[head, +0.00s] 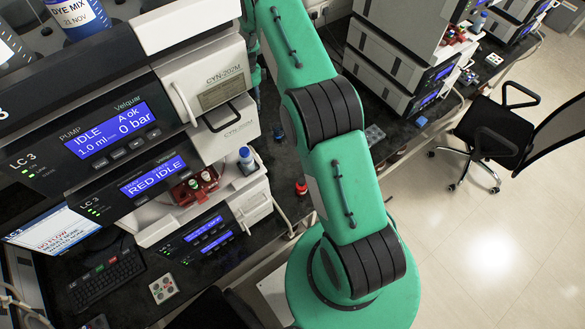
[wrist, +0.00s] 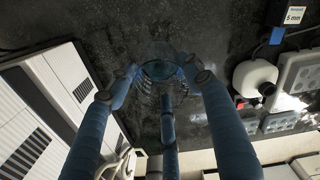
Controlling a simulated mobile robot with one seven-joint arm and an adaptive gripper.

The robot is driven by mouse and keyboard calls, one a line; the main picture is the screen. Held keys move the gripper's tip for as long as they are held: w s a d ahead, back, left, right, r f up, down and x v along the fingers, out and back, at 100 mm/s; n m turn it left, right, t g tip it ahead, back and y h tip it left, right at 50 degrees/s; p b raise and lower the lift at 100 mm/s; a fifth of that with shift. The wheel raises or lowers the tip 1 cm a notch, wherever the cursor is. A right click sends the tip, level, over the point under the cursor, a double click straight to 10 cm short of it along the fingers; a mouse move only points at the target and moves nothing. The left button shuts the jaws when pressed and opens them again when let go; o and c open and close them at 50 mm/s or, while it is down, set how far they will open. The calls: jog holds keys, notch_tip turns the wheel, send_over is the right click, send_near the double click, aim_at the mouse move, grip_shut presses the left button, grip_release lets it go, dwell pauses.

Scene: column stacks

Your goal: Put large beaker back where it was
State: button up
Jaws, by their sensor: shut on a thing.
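A clear glass beaker (wrist: 160,70) with a bluish rim shows in the wrist view, seen from above with graduation lines on its wall. My gripper (wrist: 163,80) has three blue fingers closed around the beaker's upper part. The dark bench top (wrist: 135,22) lies behind the beaker; I cannot tell whether the beaker touches it. In the head view my green arm reaches to the back of the bench. My gripper and the beaker are hidden there.
In the wrist view a vented instrument (wrist: 68,80) stands close at left. A white rounded item (wrist: 255,76), a grey tray with wells (wrist: 302,72) and a box labelled 5 mm (wrist: 291,20) are at right. In the head view, an LC stack (head: 120,130) stands left and a black chair (head: 490,135) right.

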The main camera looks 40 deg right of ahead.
jog(key=r, duration=0.3)
jog(key=shift+s+b, duration=0.3)
jog(key=s+m+b, duration=0.1)
jog(key=s+b, duration=1.2)
jog(key=s, duration=1.7)
notch_tip(320, 180, down, 5)
jog(key=shift+w, duration=0.1)
jog(key=shift+f, duration=2.9)
jog(key=shift+f, duration=0.1)
